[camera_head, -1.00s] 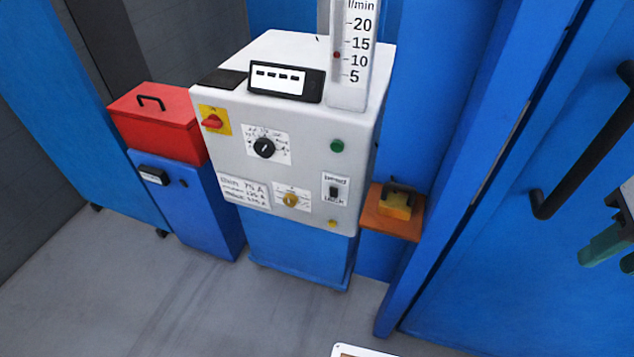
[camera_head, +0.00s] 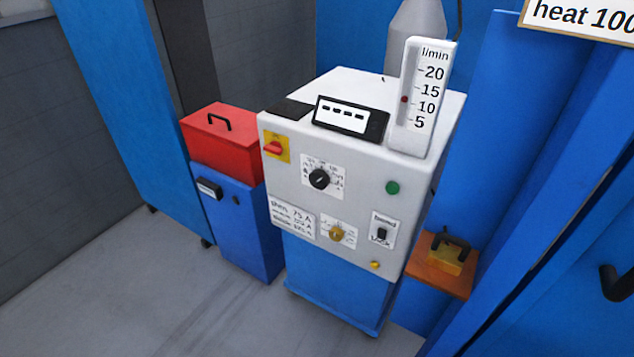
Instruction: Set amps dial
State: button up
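The welding machine is a white box (camera_head: 290,183) on a blue base, standing in the middle of the head view. A black round dial (camera_head: 320,179) with a scale around it sits on the upper part of its front panel and looks like the amps dial. Its exact setting is too small to read. A smaller yellow knob (camera_head: 337,234) with its own scale is below it. A label (camera_head: 292,218) to the left of the yellow knob shows "75 A" on its top line; the lower lines are blurred. My gripper is not in view now.
A red switch (camera_head: 274,148), green button (camera_head: 392,188) and toggle switch (camera_head: 382,233) share the panel. A display (camera_head: 350,117) and flow gauge (camera_head: 423,100) stand on top. A red toolbox (camera_head: 222,142) is left; an orange shelf (camera_head: 440,277) is right. Floor in front is clear.

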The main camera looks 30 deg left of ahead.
aim_at(319, 180)
jog(key=u, duration=0.8)
jog(key=k, duration=1.15)
jog(key=u, duration=0.45)
jog(key=i, duration=1.4)
jog(key=z, duration=0.15)
